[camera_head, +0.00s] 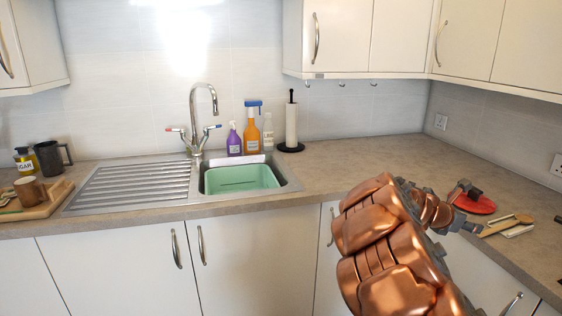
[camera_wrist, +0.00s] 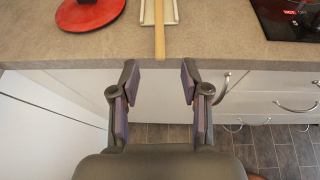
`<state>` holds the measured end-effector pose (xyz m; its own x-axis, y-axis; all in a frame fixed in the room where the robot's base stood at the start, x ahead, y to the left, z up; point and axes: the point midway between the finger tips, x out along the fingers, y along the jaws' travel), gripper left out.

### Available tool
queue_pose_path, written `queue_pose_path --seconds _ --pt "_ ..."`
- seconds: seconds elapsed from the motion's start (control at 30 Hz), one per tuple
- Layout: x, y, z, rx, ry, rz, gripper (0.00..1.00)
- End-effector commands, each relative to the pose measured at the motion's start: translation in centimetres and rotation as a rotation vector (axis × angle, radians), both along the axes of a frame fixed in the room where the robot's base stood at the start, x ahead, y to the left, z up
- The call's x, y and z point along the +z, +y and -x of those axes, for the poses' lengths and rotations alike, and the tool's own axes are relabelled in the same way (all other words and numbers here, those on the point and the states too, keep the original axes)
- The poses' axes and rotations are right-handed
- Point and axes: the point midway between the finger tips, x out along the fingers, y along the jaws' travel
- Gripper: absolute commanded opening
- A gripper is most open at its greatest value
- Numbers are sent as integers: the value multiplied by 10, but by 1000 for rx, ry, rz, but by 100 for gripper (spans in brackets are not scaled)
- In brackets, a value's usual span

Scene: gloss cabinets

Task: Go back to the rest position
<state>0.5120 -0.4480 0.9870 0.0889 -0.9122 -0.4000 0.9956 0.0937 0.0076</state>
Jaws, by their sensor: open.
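My gripper (camera_wrist: 160,82) is open and empty in the wrist view. Its two fingers stand apart in front of the counter's front edge, with cabinet fronts and floor behind them. In the head view my copper arm reaches to the right over the counter, and my gripper (camera_head: 470,190) is small and partly hidden near a red round object (camera_head: 475,204). The red object also shows at the top left of the wrist view (camera_wrist: 88,12). A wooden strip on a pale tray (camera_wrist: 159,20) lies ahead of the fingers, apart from them.
A sink with a green basin (camera_head: 241,178), a tap (camera_head: 196,118), bottles (camera_head: 252,128) and a paper towel holder (camera_head: 291,125) are at the back. A wooden board (camera_head: 40,205) with a mug is at left. A dark hob (camera_wrist: 288,18) is at right in the wrist view.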

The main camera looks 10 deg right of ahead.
Motion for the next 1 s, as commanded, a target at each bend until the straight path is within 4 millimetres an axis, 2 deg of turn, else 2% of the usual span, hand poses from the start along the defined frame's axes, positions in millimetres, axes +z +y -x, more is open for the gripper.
queue_pose_path --seconds 0.17,0.3,0.47,0.77,1.0 --pt "22 16 21 -90 -122 -34 46" --pt "44 48 57 -250 -327 -112 46" --pt "52 94 99 -450 -552 -232 46" --pt "36 205 169 -832 -834 -500 46" --pt "19 312 223 -1139 -896 -704 46"
